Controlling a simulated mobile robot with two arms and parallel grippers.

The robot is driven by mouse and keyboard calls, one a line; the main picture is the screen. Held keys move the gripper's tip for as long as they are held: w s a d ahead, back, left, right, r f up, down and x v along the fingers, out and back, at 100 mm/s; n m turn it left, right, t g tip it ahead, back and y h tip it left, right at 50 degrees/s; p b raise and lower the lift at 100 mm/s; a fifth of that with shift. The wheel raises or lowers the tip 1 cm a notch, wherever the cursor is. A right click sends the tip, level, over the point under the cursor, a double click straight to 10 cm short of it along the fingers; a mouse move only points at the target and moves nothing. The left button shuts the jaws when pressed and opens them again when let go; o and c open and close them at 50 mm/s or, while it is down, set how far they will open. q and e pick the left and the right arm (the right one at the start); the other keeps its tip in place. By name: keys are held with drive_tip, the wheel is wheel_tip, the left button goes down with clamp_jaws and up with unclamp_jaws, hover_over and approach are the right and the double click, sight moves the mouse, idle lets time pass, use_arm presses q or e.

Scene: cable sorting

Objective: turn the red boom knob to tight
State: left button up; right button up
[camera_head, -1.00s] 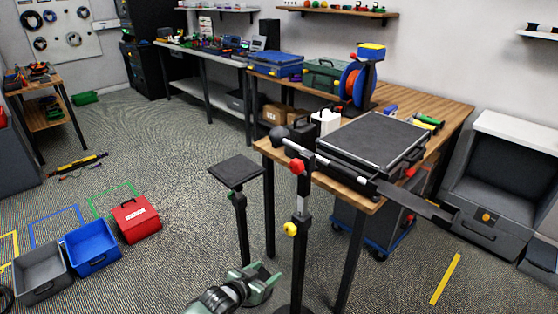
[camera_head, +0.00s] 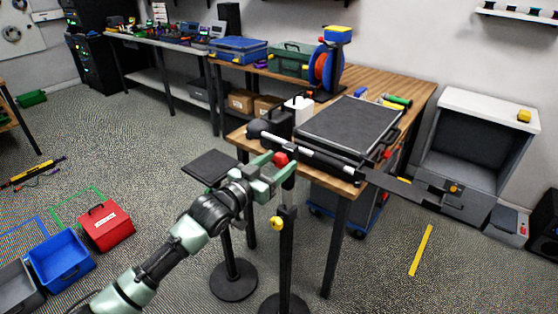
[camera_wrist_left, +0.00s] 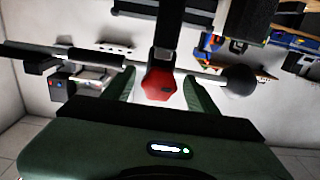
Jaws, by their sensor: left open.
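The red boom knob (camera_head: 281,158) sits at the top of a black upright stand, where a boom bar (camera_head: 300,148) crosses it. In the left wrist view the knob (camera_wrist_left: 158,84) looks like a red faceted disc. My left gripper (camera_head: 276,168) is open, with its green fingers at the knob. In the left wrist view one finger of the gripper (camera_wrist_left: 160,92) shows on each side of the knob, with gaps between. I cannot tell whether the knob lies fully between the tips. No tight mark is readable. My right gripper is not in view.
A yellow knob (camera_head: 277,223) is lower on the stand. A wooden table (camera_head: 405,120) holding a black flat case (camera_head: 350,124) is close behind. A small square-topped stand (camera_head: 208,167) is left of the gripper. A grey bar reaches right from the table edge.

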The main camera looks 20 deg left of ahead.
use_arm(q)
drive_tip(key=shift+w+d, duration=0.15)
drive_tip(key=shift+w, duration=0.25)
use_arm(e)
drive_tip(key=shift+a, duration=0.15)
use_arm(q)
clamp_jaws()
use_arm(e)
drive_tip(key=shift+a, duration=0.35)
